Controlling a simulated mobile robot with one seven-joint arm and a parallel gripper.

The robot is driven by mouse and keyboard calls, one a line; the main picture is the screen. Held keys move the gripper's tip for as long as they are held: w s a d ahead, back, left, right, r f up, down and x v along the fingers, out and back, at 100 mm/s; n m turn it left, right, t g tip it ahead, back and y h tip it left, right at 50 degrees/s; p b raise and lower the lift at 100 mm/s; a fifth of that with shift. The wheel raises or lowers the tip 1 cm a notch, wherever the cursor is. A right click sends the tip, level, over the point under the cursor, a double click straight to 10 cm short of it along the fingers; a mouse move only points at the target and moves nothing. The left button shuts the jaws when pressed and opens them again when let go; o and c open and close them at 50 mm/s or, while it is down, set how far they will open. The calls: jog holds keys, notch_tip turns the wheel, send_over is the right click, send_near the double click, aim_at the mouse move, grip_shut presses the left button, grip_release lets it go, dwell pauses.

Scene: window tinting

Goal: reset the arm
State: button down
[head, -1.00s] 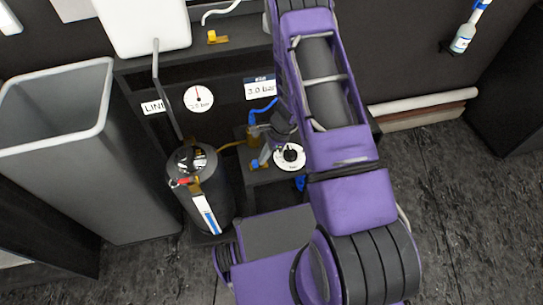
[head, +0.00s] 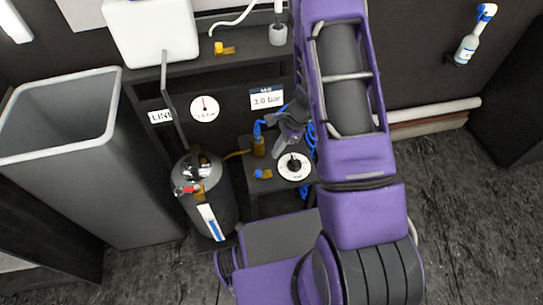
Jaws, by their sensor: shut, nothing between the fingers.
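My purple and grey arm reaches up the right of centre in the head view. My gripper (head: 281,150) shows small and partly hidden beside the arm, just above and left of a round white dial with a black knob (head: 294,166). Its fingers look shut with nothing between them, and they seem apart from the dial, though depth is hard to judge. A brass fitting with a blue top (head: 258,146) stands left of the gripper.
A dark pressure tank (head: 203,190) stands left of the dial's stand. A tall grey bin (head: 140,185) is farther left. A white container (head: 150,30) and a grey cup (head: 278,36) are on the shelf. A spray bottle (head: 467,47) hangs at the right; rolls (head: 435,117) lie along the wall.

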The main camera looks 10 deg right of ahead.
jog(key=shift+d+r, duration=0.15)
jog(key=shift+r, duration=0.15)
dwell(0.4)
